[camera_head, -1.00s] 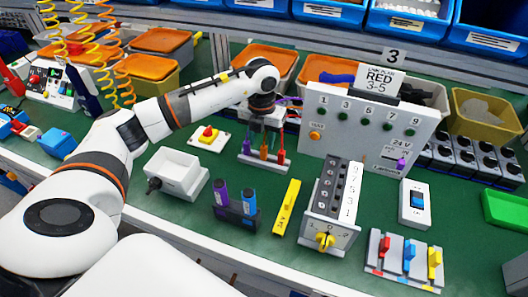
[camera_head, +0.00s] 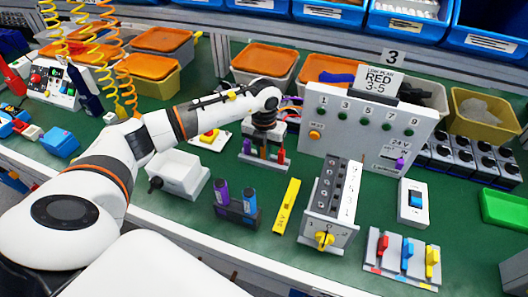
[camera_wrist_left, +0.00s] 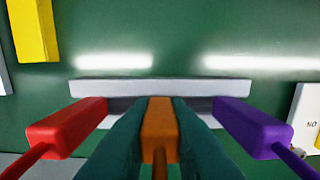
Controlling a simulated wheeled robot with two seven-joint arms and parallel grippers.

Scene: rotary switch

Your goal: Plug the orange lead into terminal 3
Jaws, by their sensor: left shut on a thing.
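The orange lead's plug (camera_wrist_left: 159,122) stands in a grey rack (camera_wrist_left: 110,88), between a red plug (camera_wrist_left: 66,129) and a purple plug (camera_wrist_left: 252,126). My left gripper (camera_head: 263,141) is over this rack in the head view. Its dark fingers are shut on the orange plug, one on each side, and hide most of it in the head view. The red plug (camera_head: 281,157) is just right of them there. Terminal 3 (camera_head: 342,115) is a dark round socket on the upright white panel (camera_head: 330,150), right of my gripper, with nothing in it. My right gripper is out of view.
A purple plug (camera_head: 400,162) sits at the panel's 24 V spot. A sign (camera_head: 380,80) on top reads RED 3-5.

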